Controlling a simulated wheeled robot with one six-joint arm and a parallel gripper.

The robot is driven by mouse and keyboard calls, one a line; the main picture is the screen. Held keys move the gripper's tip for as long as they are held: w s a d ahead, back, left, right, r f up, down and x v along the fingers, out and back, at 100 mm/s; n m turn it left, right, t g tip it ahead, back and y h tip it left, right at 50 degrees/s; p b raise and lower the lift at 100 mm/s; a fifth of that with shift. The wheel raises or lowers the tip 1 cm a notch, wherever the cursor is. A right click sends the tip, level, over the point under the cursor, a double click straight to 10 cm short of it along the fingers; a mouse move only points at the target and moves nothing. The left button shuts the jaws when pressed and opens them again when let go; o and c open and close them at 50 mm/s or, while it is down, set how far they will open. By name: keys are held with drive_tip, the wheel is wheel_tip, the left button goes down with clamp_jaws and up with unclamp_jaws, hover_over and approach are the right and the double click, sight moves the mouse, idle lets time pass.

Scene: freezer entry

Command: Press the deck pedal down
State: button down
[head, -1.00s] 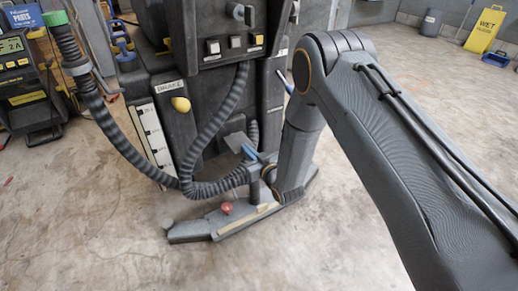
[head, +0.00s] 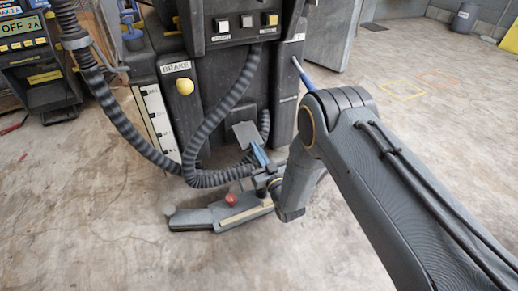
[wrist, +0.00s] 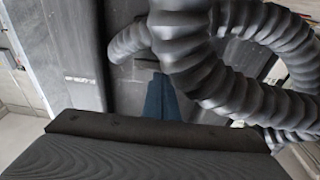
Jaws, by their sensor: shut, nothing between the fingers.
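What looks like the deck pedal, a small grey tilted plate (head: 244,132), sits low on the front of the dark floor machine (head: 222,95) in the head view. My gripper (head: 257,147), with blue fingers, is shut and empty. Its tips are just below and right of the plate in the picture; whether they touch it I cannot tell. In the wrist view the blue fingers (wrist: 160,80) point at the machine's dark front. I cannot make out the pedal clearly there.
A ribbed grey hose (head: 205,175) loops close beside the plate and crosses the right of the wrist view (wrist: 215,70). A low grey bar (head: 215,214) with a red knob (head: 231,199) lies below. A yellow brake knob (head: 184,87) is above.

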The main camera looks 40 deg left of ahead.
drive_tip(key=shift+s+f+g, duration=0.3)
drive_tip(key=shift+f, duration=0.5)
wheel_tip(320, 180, up, 6)
drive_tip(key=d+f+p, duration=0.1)
drive_tip(key=p, duration=0.4)
drive_tip(key=p+v, duration=0.2)
drive_tip(key=v, duration=0.8)
drive_tip(key=shift+r+p, duration=0.15)
drive_tip(key=shift+p, duration=0.25)
drive_tip(key=shift+d, duration=0.1)
